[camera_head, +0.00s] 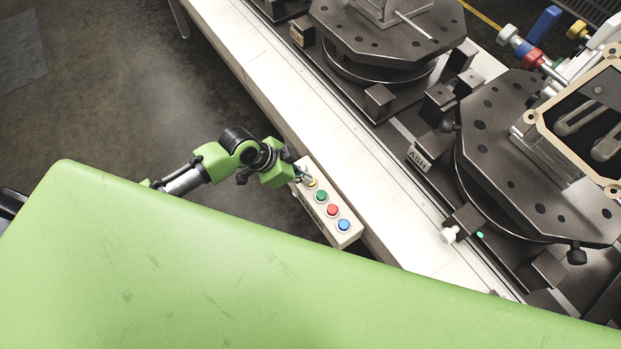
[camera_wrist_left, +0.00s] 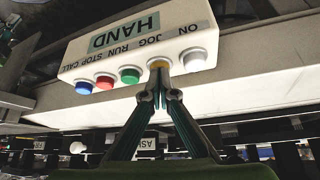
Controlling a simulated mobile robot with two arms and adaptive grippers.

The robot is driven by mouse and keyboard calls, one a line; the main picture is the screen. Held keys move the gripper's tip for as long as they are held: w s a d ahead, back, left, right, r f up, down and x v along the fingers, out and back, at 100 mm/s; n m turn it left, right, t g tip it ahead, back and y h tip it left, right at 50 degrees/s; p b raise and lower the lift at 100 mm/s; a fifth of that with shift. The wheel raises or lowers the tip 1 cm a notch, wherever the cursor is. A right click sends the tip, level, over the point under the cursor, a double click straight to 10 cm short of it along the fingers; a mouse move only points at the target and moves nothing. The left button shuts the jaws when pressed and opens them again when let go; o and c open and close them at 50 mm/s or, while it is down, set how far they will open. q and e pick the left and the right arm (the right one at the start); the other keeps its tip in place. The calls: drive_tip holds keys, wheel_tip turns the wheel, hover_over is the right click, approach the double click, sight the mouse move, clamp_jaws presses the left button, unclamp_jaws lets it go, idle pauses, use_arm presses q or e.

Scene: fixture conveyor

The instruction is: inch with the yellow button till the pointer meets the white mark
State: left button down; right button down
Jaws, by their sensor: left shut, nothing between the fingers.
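The yellow button (camera_head: 311,183) sits on a pale button box (camera_head: 349,239) at the conveyor's near edge. In the left wrist view the yellow button (camera_wrist_left: 158,64) is under the label JOG, partly covered by my fingertips. My left gripper (camera_head: 304,177) is shut and empty, its tips at the yellow button; I cannot tell whether they press it. The left gripper also shows in the wrist view (camera_wrist_left: 159,88). I cannot make out the pointer or the white mark for sure. My right gripper is not in view.
Green (camera_head: 321,196), red (camera_head: 332,210) and blue (camera_head: 344,225) buttons line the box; a white button (camera_wrist_left: 194,60) is beside the yellow one. Dark fixture plates (camera_head: 500,150) stand on the conveyor, near a white knob (camera_head: 449,234) and a small green light (camera_head: 480,235).

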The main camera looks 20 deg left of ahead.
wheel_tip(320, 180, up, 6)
drive_tip(key=p, duration=0.5)
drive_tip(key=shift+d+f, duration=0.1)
